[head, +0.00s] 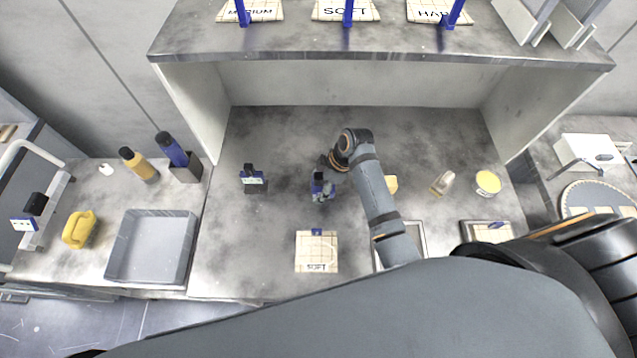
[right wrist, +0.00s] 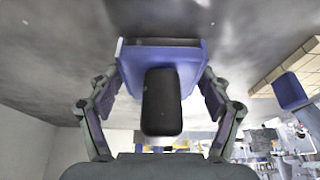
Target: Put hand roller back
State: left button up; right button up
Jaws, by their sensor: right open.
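A blue block with a black handle, which looks like the hand roller (head: 318,178), stands on the grey worktop near the middle in the head view. In the right wrist view the blue body (right wrist: 190,53) and black handle (right wrist: 161,100) fill the centre. My right gripper (head: 322,190) is at this thing, with its fingers open on either side of the blue body. Whether the fingers touch it cannot be told. A small dark stand with a white label (head: 254,182) is to its left. My left gripper is out of view.
A SOFT pad (head: 316,255) lies in front of the gripper. A yellow-topped jar (head: 488,182) is at right. A shelf (head: 380,45) overhangs the back.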

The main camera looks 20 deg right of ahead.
jog(key=b+v, duration=0.1)
jog(key=v, duration=1.2)
jog(key=shift+a+r, duration=0.25)
jog(key=shift+a, duration=0.05)
